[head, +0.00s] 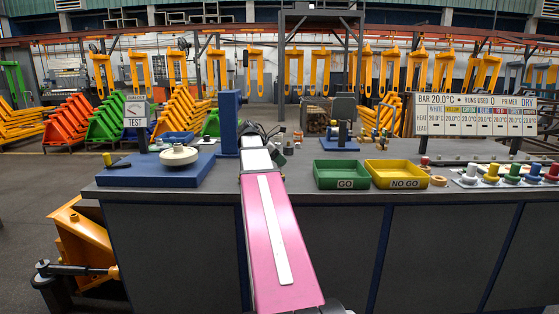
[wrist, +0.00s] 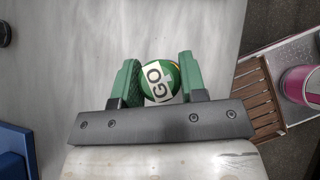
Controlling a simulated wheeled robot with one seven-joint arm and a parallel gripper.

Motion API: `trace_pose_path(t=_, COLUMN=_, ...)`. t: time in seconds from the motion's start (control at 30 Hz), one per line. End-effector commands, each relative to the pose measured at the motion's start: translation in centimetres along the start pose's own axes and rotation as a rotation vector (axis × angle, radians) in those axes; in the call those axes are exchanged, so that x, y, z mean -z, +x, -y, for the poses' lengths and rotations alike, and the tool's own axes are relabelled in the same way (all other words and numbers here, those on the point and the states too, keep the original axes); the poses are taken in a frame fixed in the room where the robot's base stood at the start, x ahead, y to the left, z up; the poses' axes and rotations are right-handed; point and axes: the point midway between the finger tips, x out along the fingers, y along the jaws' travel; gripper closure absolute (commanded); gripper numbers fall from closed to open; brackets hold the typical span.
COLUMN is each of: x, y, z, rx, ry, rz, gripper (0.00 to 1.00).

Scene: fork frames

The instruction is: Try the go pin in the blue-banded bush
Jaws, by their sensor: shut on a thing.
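The go pin (wrist: 160,80) shows end-on in the wrist view as a round green end with a white GO label. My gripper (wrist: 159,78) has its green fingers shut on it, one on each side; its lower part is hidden. In the head view my gripper (head: 262,134) is a dark shape at the end of the pink arm, beside the blue column, and the pin cannot be made out. A blue-topped piece (head: 532,172) stands in the coloured row at the bench's right. I cannot tell whether it is the blue-banded bush.
A green GO tray (head: 341,183) and a yellow NO GO tray (head: 396,183) sit mid-bench. A blue base (head: 155,181) with a pale round piece (head: 179,155) is at left. The sign (head: 475,115) reads BAR 20.0°C and DRY. A tan ring (head: 438,181) lies near the yellow tray.

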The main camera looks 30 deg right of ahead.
Motion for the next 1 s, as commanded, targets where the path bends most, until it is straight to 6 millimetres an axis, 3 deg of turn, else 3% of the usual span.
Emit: trace_pose_path(t=1.0, x=1.0, y=1.0, z=0.0, rx=0.0, ry=0.0, rz=0.0, gripper=0.88)
